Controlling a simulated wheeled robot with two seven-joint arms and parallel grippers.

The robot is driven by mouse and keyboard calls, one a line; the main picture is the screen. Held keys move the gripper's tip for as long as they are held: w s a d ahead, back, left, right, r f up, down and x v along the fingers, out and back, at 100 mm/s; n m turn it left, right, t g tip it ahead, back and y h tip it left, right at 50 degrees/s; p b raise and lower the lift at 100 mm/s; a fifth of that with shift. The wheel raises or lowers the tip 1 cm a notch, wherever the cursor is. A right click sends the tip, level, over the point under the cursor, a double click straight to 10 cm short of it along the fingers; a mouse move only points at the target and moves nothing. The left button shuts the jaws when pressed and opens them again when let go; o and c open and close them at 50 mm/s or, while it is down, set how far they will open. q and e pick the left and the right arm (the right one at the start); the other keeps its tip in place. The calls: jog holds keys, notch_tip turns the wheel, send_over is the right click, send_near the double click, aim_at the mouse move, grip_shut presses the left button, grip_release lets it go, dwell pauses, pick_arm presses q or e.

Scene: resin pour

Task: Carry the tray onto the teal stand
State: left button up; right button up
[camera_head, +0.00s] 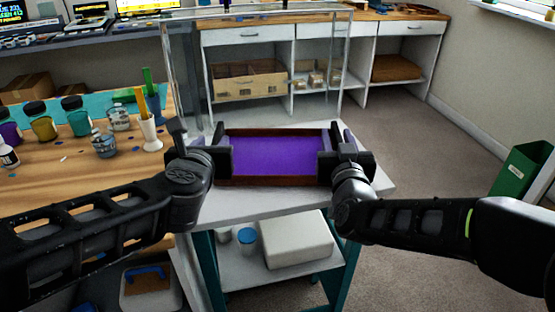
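The tray (275,182) has a dark red-brown rim and a flat purple filling. It is level over the white top of the teal-legged stand (250,205); I cannot tell whether it rests on the top or is just above it. My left gripper (222,156) is at the tray's left end, and my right gripper (332,160) is at its right end. Their dark fingers overlap the ends and hide the end walls. I cannot see whether either gripper is shut on the tray.
A wooden bench (60,165) at left holds several paint jars and a white cup (150,133) with sticks. A pale metal frame (168,80) rises behind the stand. A white box (297,240) sits on the stand's lower shelf. A green bin (520,170) stands at right on open floor.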

pick_arm(q)
jog(key=v, duration=0.5)
jog(key=shift+s, duration=0.25)
pick_arm(e)
jog(key=shift+s, duration=0.1)
jog(key=s, duration=0.7)
jog(key=shift+s, duration=0.1)
jog(key=shift+s, duration=0.1)
